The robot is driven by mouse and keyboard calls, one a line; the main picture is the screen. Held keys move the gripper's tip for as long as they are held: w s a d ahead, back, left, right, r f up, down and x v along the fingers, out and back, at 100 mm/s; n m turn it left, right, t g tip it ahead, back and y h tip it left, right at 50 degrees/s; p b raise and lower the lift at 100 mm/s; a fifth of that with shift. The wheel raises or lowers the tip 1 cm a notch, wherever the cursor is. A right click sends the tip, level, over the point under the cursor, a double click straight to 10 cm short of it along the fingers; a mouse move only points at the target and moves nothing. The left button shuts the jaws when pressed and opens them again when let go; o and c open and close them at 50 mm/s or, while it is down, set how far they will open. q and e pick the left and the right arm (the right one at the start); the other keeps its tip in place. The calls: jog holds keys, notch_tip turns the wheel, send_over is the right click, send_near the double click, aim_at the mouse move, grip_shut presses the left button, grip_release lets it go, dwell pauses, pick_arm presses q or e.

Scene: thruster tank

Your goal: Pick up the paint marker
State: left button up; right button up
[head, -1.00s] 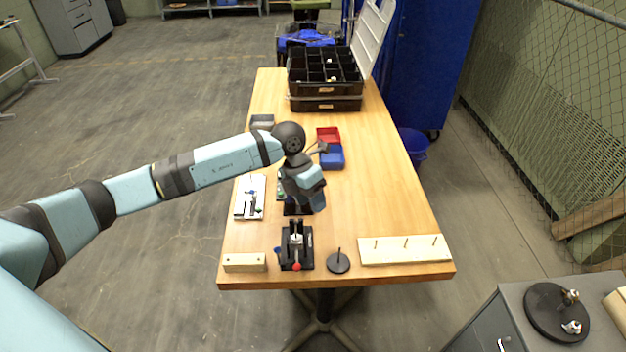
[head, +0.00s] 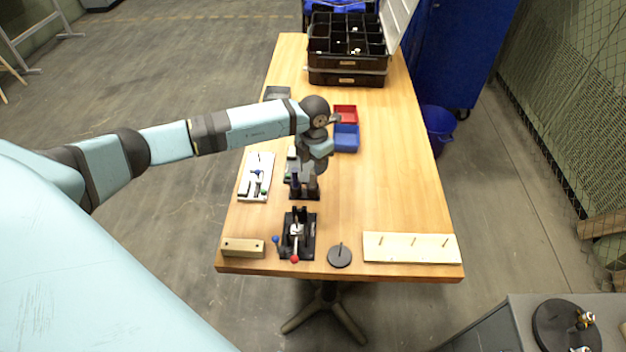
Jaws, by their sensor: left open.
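My left gripper (head: 304,184) points down over a small black stand (head: 305,196) near the middle of the table's left half. Its dark fingers are apart, and I see nothing clearly held between them. The paint marker cannot be told for certain; slim upright shapes at the stand are mostly hidden behind the gripper and too small to make out. My right gripper is out of view.
A white tray (head: 245,195) with small parts lies left of the stand. Red (head: 345,113) and blue (head: 346,140) bins stand behind.

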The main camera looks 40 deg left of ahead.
aim_at(313, 171)
pick_arm(q)
notch_tip(313, 171, down, 5)
jog(key=shift+a+f+p, duration=0.1)
jog(key=shift+p, duration=0.35)
jog(key=shift+c, duration=0.5)
grip_shut()
